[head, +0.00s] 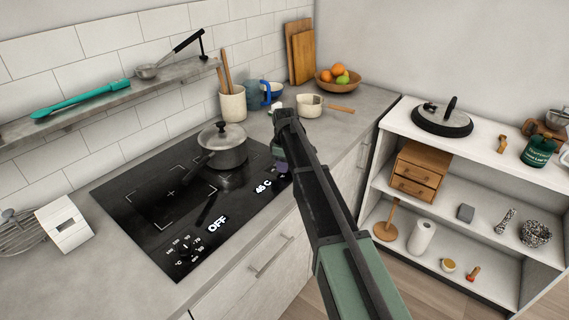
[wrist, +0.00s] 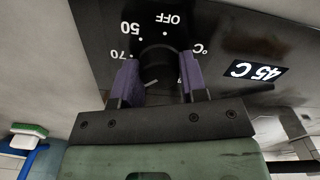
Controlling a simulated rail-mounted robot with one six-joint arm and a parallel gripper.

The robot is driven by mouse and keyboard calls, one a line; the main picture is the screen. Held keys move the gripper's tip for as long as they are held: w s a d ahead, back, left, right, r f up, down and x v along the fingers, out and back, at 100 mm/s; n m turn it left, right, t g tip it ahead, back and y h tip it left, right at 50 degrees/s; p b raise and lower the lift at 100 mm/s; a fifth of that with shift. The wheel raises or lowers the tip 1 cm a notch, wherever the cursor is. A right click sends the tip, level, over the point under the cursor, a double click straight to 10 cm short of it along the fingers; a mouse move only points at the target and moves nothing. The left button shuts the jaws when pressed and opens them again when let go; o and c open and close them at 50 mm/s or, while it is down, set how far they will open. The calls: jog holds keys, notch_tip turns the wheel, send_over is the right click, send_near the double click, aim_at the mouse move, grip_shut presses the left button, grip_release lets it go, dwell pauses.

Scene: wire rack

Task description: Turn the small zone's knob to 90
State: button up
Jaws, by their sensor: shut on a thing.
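The black cooktop (head: 130,195) has two displays. The one beside my gripper (head: 283,168) reads about 45 C, and the other reads OFF. In the wrist view, the purple fingers of my gripper (wrist: 160,80) are shut on a dark round knob (wrist: 158,58), one on each side. A short white mark shows on the knob's lower part. Labels OFF, 50, 70 and °C show around it; the rest of the dial is hidden by my gripper. The 45 C display (wrist: 255,70) is right of the knob. In the head view my arm hides this knob.
A lidded grey pot (head: 222,150) stands on the cooktop near my gripper. A second knob (head: 185,247) is at the front left of the cooktop. A white saucepan (head: 310,106) and a utensil crock (head: 233,104) stand behind. A shelf unit (head: 395,128) is on the right.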

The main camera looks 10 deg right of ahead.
jog(key=o, duration=0.9)
jog(key=shift+r, duration=0.15)
notch_tip(320, 180, up, 11)
jog(key=p, duration=1.1)
jog(key=s+m, duration=0.4)
jog(key=s, duration=0.7)
jog(key=s+m, duration=0.4)
jog(key=s, duration=0.7)
jog(key=s+m, duration=0.4)
jog(key=s, duration=0.8)
jog(key=shift+d+f, duration=0.15)
jog(key=shift+f, duration=0.1)
